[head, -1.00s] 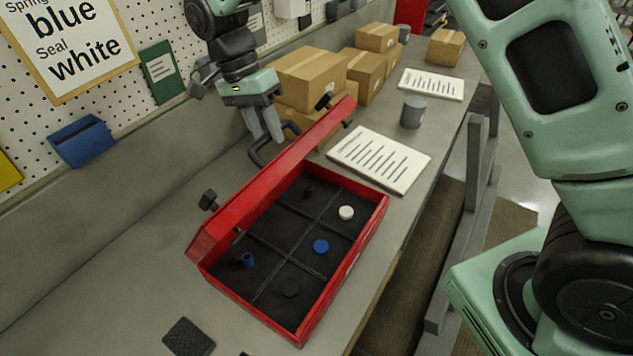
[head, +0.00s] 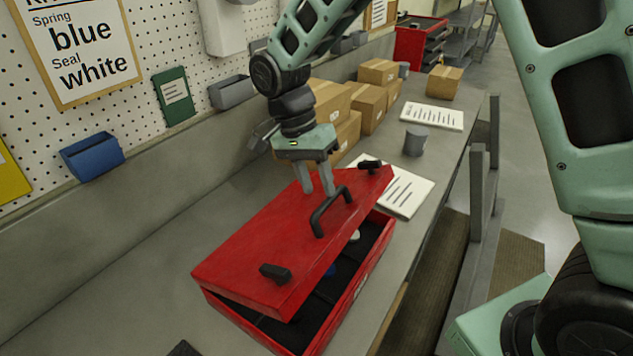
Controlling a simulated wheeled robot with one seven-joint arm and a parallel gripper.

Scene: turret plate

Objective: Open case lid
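The red case (head: 352,300) sits on the grey workbench. Its red lid (head: 262,238) is tilted, partly lowered over the case, with a dark gap along the front right side. A black handle (head: 322,212) stands up from the lid, between two black latches (head: 275,273) and (head: 370,165). My gripper (head: 318,192) is over the lid beside the handle, fingers pointing down and apart with nothing between them. The right fingertip is close to the handle; I cannot tell whether it touches. Inside, a white part (head: 355,236) and a bit of blue show; the rest is hidden.
A printed sheet (head: 405,192) lies behind the case, partly covered by the lid. A grey cup (head: 415,141) and cardboard boxes (head: 368,105) stand farther back. A pegboard wall with a blue bin (head: 92,157) is at left. The bench left of the case is clear.

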